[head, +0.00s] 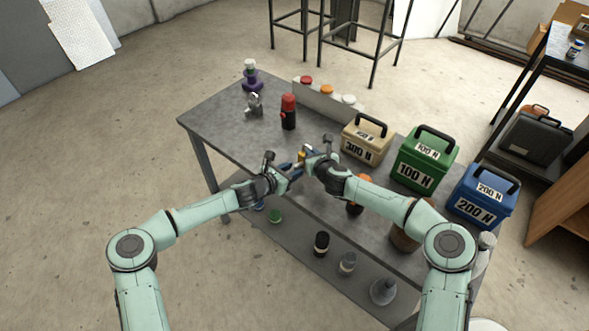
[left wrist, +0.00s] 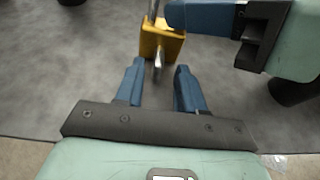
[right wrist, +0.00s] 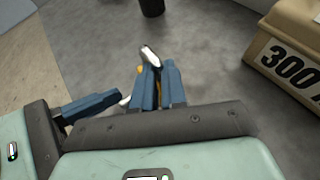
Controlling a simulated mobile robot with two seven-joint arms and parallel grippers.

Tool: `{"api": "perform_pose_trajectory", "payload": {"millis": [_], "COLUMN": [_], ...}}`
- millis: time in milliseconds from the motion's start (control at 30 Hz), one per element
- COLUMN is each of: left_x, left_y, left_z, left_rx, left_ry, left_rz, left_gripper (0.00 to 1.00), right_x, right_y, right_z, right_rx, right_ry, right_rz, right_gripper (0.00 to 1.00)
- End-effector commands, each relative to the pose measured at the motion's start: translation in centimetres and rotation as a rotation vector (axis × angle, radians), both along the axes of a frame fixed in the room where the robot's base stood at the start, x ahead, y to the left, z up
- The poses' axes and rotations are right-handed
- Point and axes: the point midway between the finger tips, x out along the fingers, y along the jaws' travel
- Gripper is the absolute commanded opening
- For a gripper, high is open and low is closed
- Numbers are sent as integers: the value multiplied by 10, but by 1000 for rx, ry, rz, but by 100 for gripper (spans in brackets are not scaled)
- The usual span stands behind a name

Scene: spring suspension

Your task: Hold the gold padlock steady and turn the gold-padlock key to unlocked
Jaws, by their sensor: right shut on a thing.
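The gold padlock (left wrist: 163,42) has a silver shackle, seen in the right wrist view (right wrist: 150,55), and shows small in the head view (head: 301,156). My right gripper (head: 307,161) is shut on the padlock, its fingers (right wrist: 158,68) covering most of the body. The gold-padlock key (left wrist: 158,63) is silver and sticks out of the padlock's near face, toward my left gripper. My left gripper (left wrist: 157,70) is open, with the key's end at the gap between its fingertips and no visible contact. The key's exact turn angle is too blurred to tell.
The grey table (head: 225,110) holds a tan 300 N case (head: 366,140), a green 100 N case (head: 424,160) and a blue 200 N case (head: 482,195) on the right. A red and black bottle (head: 288,112) stands behind the grippers.

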Motion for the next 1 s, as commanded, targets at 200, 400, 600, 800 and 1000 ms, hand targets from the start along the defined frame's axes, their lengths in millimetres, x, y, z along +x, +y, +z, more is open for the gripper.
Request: {"api": "perform_pose_trajectory", "payload": {"millis": [200,400,600,800,1000], "left_x": [13,14,14,13,13], "left_y": [-9,-10,-10,-10,-11], "left_z": [-6,-7,-7,-8,-8], "left_rx": [0,1,1,1,17], "left_ry": [0,0,-1,0,-10], "left_rz": [1,0,1,0,-3], "left_gripper": [38,38,6,0,0], "right_x": [0,0,0,0,0], "right_y": [0,0,0,0,0], "right_z": [0,0,0,0,0], "right_rx": [0,1,1,1,1], "right_ry": [0,0,0,0,0], "right_rz": [1,0,0,0,0], "right_gripper": [0,0,0,0,0]}}
